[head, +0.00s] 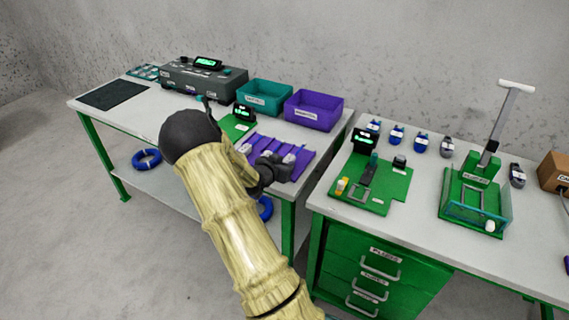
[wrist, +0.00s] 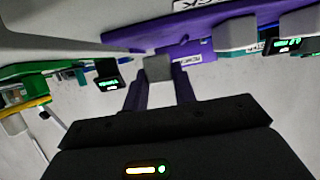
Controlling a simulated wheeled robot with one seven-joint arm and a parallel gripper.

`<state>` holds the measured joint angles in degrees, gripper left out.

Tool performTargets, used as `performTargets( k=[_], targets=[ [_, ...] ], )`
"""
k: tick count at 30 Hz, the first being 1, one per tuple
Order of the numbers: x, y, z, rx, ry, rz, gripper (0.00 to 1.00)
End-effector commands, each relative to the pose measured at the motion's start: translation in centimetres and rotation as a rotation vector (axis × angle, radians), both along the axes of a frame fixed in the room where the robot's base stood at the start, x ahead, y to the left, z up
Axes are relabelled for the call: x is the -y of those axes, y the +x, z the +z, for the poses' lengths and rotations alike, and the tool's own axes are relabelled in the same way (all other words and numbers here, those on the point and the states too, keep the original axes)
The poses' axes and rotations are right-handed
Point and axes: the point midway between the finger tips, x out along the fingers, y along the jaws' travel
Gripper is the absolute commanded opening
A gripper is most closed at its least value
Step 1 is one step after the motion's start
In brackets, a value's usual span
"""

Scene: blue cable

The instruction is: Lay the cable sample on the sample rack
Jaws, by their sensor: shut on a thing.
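The purple sample rack (head: 304,166) lies at the front right of the left bench, with several grey plug ends and blue cable pieces on it. My gripper (head: 268,172) is at the rack's front edge, and my arm hides part of the rack. In the wrist view my gripper (wrist: 158,88) is shut on the grey end of the cable sample (wrist: 158,68). This end is close to the purple rack edge (wrist: 205,36); I cannot tell whether they touch. The rest of the sample is hidden.
A teal bin (head: 264,97) and a purple bin (head: 314,110) stand behind the rack. A green fixture with a display (head: 243,113) is to its left. The right bench (head: 420,220) holds green fixtures, beyond a gap. Blue cable coils (head: 147,160) lie on the lower shelf.

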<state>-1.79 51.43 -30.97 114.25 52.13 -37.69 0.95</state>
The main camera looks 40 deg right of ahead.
Motion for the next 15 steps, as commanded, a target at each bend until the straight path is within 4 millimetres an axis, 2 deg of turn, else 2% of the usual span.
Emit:
performTargets(
  k=[15],
  targets=[
    [0.02,0.01,-0.67,0.000,-0.001,0.000,0.00]
  ],
)
